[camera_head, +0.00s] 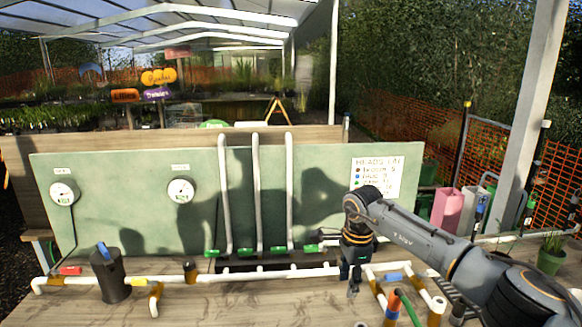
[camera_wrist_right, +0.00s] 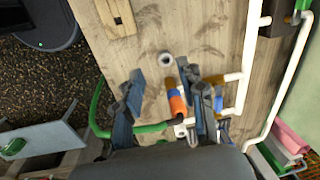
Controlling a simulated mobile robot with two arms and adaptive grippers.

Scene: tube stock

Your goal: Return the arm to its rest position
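My right arm comes in from the right in the head view. Its gripper (camera_head: 352,282) points down over the wooden table, beside the white pipework at the right. In the right wrist view my right gripper (camera_wrist_right: 163,90) has its two fingers apart. An orange, blue and black piece (camera_wrist_right: 177,104) shows between the fingers, nearer the right one; it seems to lie on the table below, and I see no grip on it. My left gripper is not in view.
A green board (camera_head: 110,220) with gauges and upright white pipes (camera_head: 257,190) stands behind the table. A dark can (camera_head: 109,275) stands at the left. Coloured tubes (camera_head: 393,304) and a white ring (camera_head: 438,305) are under my right forearm. The table's front middle (camera_head: 250,308) is clear.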

